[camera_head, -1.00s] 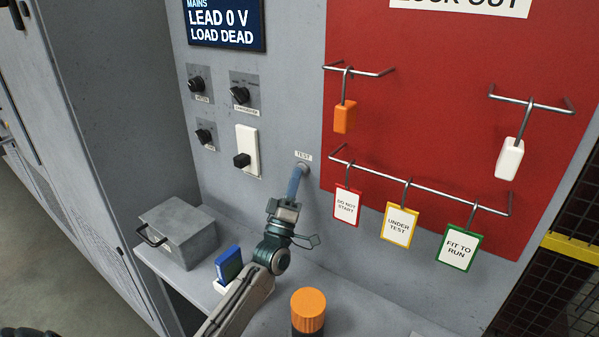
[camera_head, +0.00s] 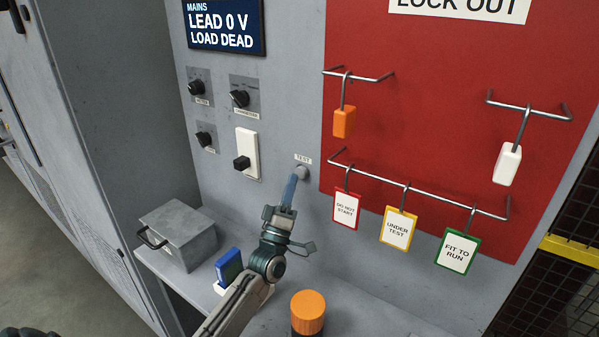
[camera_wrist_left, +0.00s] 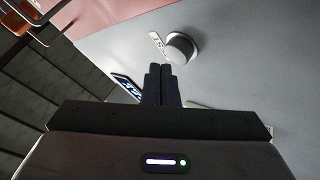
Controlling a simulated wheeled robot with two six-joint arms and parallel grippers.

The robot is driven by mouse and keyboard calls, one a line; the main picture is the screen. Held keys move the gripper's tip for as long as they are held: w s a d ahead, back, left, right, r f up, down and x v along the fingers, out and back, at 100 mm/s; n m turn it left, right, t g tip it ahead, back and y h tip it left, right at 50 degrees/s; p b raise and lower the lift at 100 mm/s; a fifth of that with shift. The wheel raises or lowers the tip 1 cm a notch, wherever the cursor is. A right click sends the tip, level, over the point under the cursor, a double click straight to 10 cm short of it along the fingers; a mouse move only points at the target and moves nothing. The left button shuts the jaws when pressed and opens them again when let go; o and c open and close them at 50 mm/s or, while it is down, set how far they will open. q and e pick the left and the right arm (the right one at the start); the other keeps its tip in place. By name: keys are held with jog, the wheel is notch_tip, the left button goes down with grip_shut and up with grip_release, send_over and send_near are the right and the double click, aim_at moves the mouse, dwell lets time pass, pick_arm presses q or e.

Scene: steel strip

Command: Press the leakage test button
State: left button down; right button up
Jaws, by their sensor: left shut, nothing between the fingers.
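The round grey button (camera_head: 301,172) under the label "TEST" (camera_head: 303,159) sits on the grey wall panel, left of the red board. In the left wrist view the button (camera_wrist_left: 181,47) stands just beyond the fingertips, a little to the right, with its label beside it. My left gripper (camera_head: 290,181) is shut and empty, its blue fingers pointing up at the button's lower left. In the left wrist view the shut fingers (camera_wrist_left: 161,68) appear apart from the button. I cannot tell the exact gap in depth. My right gripper is not in view.
A screen (camera_head: 222,24) reads "MAINS LEAD 0 V LOAD DEAD". Several knobs and a lever switch (camera_head: 242,162) are left of the button. Padlocks and tags hang on the red board (camera_head: 430,110). A grey box (camera_head: 178,235), blue object (camera_head: 229,265) and orange-topped cylinder (camera_head: 308,306) stand on the shelf.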

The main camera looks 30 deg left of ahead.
pick_arm(q)
jog(key=shift+s, duration=0.1)
jog(key=s+p, duration=0.1)
jog(key=s, duration=0.1)
jog(key=s+p, duration=0.1)
jog(key=s, duration=0.2)
jog(key=shift+a, duration=0.2)
dwell(0.5)
jog(key=shift+f, duration=0.1)
dwell(0.4)
